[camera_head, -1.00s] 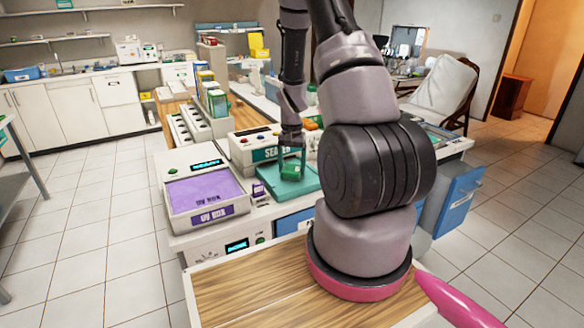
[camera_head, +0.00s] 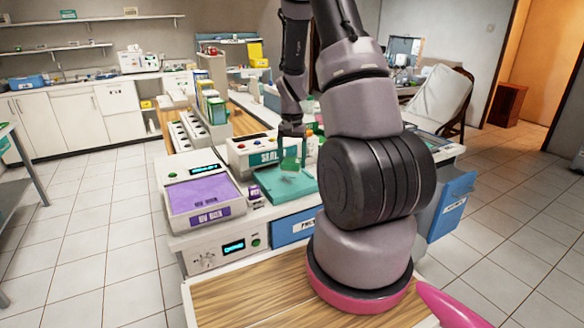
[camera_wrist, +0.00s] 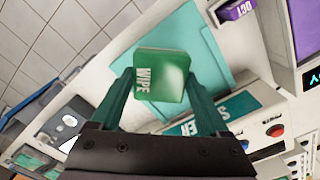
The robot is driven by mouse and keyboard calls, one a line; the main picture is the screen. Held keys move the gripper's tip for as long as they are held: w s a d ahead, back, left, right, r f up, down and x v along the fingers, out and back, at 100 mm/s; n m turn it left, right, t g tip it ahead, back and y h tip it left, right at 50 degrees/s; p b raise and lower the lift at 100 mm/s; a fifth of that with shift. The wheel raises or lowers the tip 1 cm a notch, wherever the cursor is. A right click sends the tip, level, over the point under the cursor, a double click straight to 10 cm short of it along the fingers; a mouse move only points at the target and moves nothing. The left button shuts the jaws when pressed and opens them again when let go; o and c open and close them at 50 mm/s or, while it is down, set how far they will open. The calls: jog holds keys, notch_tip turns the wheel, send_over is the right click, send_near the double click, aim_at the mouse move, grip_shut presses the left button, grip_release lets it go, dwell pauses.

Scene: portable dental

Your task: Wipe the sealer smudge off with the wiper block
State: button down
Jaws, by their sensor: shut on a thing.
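The wiper block (camera_wrist: 160,75) is green with a white WIPE label and sits between the fingers of my gripper (camera_wrist: 158,88) in the wrist view. My gripper is shut on it. In the head view the wiper block (camera_head: 290,161) shows small, below my gripper (camera_head: 292,148), over the back part of a teal mat (camera_head: 285,188). In the wrist view the teal mat (camera_wrist: 205,50) spreads behind the block. I cannot tell whether the block touches the mat. I cannot make out a smudge; the block and fingers hide part of the mat.
A sealer unit (camera_head: 245,152) with coloured buttons stands behind the mat. A UV box (camera_head: 203,195) with a purple lid is left of it, and a small purple block (camera_head: 255,190) lies between. Blue-fronted drawers (camera_head: 293,230) are below. Boxes (camera_head: 208,100) stand behind.

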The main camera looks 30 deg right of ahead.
jog(key=shift+r, duration=1.25)
